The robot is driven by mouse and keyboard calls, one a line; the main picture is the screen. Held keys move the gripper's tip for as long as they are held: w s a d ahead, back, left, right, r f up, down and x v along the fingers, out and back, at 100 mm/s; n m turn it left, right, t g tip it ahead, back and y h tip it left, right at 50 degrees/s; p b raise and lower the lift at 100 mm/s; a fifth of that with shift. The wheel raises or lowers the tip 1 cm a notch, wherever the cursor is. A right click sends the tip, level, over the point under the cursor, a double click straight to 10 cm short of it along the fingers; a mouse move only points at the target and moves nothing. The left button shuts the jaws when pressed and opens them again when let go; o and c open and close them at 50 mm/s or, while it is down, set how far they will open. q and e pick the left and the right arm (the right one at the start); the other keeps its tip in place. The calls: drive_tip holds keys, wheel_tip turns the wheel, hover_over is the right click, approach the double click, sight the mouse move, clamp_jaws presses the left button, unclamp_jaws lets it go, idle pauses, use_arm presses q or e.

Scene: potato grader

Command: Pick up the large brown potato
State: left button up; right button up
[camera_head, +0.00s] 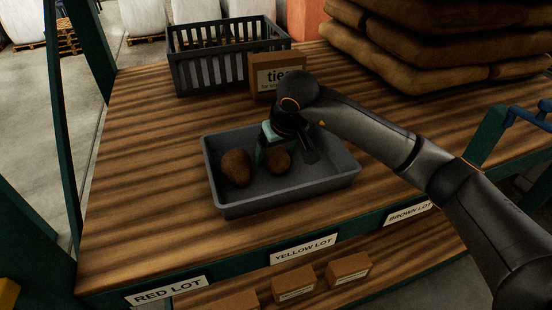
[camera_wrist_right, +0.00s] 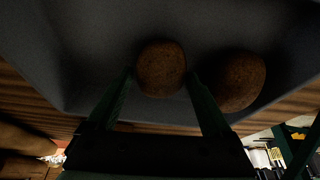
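Two brown potatoes lie in a grey tray (camera_head: 335,182). The larger brown potato (camera_head: 236,168) is at the tray's left; it also shows at the right in the wrist view (camera_wrist_right: 240,82). The smaller, rounder brown potato (camera_head: 277,161) is just right of it and also shows in the wrist view (camera_wrist_right: 161,66). My right gripper (camera_head: 273,157) reaches down into the tray at the smaller potato. In the wrist view its green fingers (camera_wrist_right: 161,75) stand apart on either side of this potato, with narrow gaps. The larger potato is outside the fingers. My left gripper is not in view.
A dark slatted crate (camera_head: 183,75) and a cardboard box (camera_head: 262,70) stand behind the tray. Stacked brown sacks (camera_head: 430,50) fill the back right. Labels on the bench front read red, yellow and brown lot. The wooden bench top (camera_head: 140,190) is clear at left.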

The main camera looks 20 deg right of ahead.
drive_tip(key=c, duration=1.2)
drive_tip(key=shift+o, duration=0.2)
